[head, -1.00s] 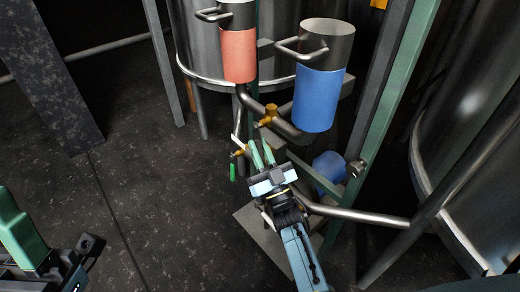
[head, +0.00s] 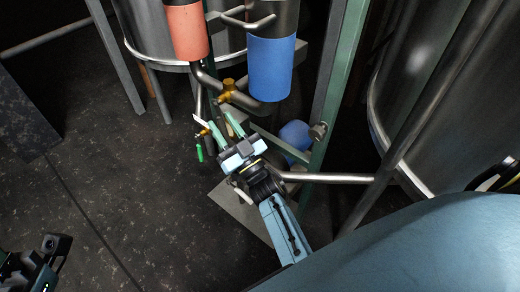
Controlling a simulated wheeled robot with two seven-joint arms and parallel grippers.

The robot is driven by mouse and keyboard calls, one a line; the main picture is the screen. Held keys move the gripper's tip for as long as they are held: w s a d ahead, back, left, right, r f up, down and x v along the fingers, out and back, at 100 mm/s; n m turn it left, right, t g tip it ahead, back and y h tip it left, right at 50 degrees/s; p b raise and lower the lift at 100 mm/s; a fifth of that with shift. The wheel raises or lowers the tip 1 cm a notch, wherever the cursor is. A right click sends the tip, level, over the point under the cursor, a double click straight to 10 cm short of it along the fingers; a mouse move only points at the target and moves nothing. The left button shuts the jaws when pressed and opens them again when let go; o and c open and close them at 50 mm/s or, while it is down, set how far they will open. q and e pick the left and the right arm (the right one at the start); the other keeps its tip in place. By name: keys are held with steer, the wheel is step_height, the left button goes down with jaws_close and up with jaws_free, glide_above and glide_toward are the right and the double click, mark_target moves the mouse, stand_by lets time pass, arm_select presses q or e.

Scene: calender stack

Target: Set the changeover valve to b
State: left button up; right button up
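A brass valve body (head: 228,87) sits where the pipes under the red and blue canisters meet. Below it is a smaller brass fitting (head: 203,132) with a green handle (head: 199,153) hanging down and a white pointed piece (head: 200,121) beside it. I cannot tell which of these is the changeover valve, and no letter marking is readable. My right gripper (head: 225,125) is open, its two green fingers apart, just right of the white piece and below the brass valve body. I see nothing clearly between the fingers. My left gripper (head: 35,265) is partly in view at the lower left; its fingers are not visible.
The red canister (head: 186,30) and blue canister (head: 271,68) stand above the valve. A green post (head: 338,90), a blue motor-like part (head: 294,137) and a steel pipe (head: 330,178) are to the right. Open dark floor (head: 130,200) lies to the left.

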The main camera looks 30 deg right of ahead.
steer(key=shift+s+d+r+n+g+p, duration=0.3)
steer(key=shift+s+r+g+p, duration=0.2)
steer(key=shift+g, duration=0.5)
steer(key=shift+s+r+g, duration=0.1)
steer(key=shift+g, duration=0.2)
steer(key=s+d+g+p, duration=0.2)
steer(key=s+g+p, duration=0.1)
steer(key=s+p, duration=0.7)
steer(key=s, duration=0.4)
steer(key=shift+d+r+n, duration=0.25)
steer(key=shift+r+n, duration=0.05)
steer(key=shift+r, duration=0.1)
